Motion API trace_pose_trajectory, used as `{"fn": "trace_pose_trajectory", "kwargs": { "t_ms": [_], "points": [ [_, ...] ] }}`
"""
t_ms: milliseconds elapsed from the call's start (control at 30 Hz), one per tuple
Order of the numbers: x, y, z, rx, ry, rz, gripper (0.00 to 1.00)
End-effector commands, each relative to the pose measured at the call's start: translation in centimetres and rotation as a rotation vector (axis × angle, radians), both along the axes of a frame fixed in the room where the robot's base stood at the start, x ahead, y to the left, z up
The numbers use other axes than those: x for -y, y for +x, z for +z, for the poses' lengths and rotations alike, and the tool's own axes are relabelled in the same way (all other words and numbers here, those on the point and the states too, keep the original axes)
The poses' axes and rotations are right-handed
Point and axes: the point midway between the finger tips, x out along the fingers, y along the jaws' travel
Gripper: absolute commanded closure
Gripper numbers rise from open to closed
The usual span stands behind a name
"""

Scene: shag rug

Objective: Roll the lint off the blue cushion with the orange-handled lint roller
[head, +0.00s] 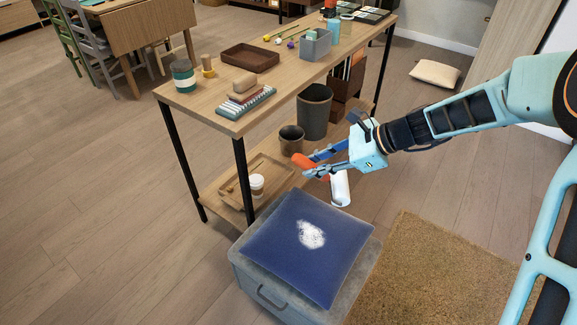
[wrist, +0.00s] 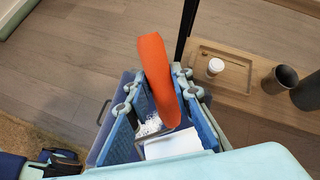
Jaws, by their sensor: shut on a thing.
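The blue cushion (head: 290,262) lies on a grey storage box, with a white patch of lint (head: 311,235) near its middle. My gripper (head: 308,168) is shut on the orange handle of the lint roller (head: 306,162), above and behind the cushion's far right edge. The roller's white head (head: 340,188) hangs below the gripper, apart from the lint. In the wrist view the orange handle (wrist: 160,75) sits between the fingers (wrist: 155,105), and the white roller head (wrist: 173,143) shows below it. Some lint and a strip of cushion show there too; the rest is hidden by the gripper.
A wooden table (head: 215,100) stands behind the cushion, holding a brown tray (head: 249,60) and several small items. Its lower shelf holds a wooden tray, a white cup (head: 257,184) and dark bins (head: 314,112). The grey box (head: 255,290) stands next to a tan shag rug (head: 430,275).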

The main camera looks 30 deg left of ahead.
Motion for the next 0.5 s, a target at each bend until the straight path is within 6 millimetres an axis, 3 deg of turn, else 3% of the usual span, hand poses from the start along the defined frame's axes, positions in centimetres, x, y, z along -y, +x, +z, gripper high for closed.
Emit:
{"fn": "trace_pose_trajectory", "kwargs": {
  "t_ms": [200, 500],
  "points": [
    [-3.7, -1.4, -0.6, -0.044, 0.116, -0.151, 1.00],
    [-6.1, -2.3, -0.7, -0.058, 0.195, -0.238, 1.00]
  ]
}}
